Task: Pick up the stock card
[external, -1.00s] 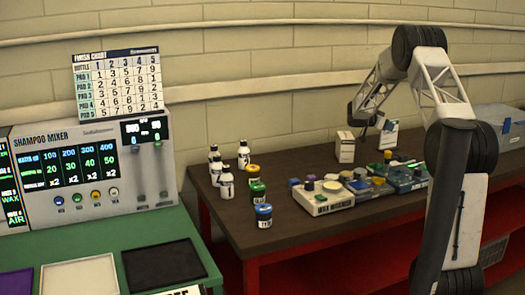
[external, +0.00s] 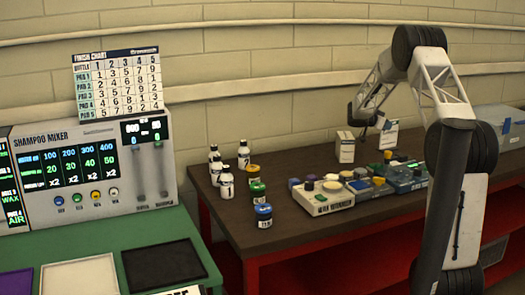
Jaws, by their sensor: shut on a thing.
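My gripper (external: 381,122) is at the back of the brown bench, small and partly hidden in the external view. It is shut on a white card with dark markings (external: 390,135), which looks like the stock card. The card is upright and slightly tilted. I cannot tell whether its lower edge touches the bench. A second white card or box (external: 345,149) stands upright just to the left, apart from the gripper.
Several coloured pots and a white wax device (external: 326,199) crowd the bench in front of the card. White bottles (external: 243,155) stand at the left. A grey case (external: 500,118) is at the right. The shampoo mixer (external: 90,170) stands on a green table.

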